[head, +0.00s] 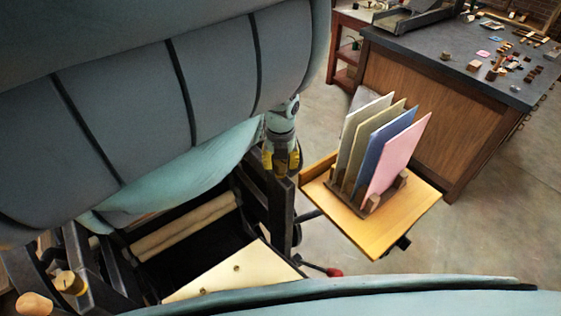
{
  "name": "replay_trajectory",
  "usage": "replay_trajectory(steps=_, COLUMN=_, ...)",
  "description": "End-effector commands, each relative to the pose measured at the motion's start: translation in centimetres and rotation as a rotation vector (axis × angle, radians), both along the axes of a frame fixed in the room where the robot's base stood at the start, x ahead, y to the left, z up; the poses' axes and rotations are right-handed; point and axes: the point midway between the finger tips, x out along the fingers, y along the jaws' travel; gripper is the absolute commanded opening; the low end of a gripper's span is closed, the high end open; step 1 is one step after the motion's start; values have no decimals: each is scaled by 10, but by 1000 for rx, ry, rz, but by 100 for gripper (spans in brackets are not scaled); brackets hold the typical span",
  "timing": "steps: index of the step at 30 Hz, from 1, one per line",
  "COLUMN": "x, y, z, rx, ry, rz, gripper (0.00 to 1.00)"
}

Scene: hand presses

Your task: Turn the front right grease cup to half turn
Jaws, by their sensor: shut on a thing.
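My gripper (283,170), with yellow and black fingers, points down at the top of a dark post of the hand press (276,208), right of the press bed. It is shut on the front right grease cup, which the fingers hide almost wholly. I cannot tell how far the cup is turned. A brass-coloured cup (70,283) sits on the dark frame at the lower left.
A wooden shelf (410,222) right of the post bears a rack of upright coloured boards (393,160). A dark-topped cabinet (452,66) with small blocks stands behind. A red-knobbed handle (334,272) sticks out low. Open floor lies at right.

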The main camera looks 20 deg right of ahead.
Motion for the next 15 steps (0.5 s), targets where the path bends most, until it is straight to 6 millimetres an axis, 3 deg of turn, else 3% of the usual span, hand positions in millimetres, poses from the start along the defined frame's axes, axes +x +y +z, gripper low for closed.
replay_trajectory(steps=15, x=1, y=0, z=0, rx=-1, ry=-4, rz=-160, gripper=3)
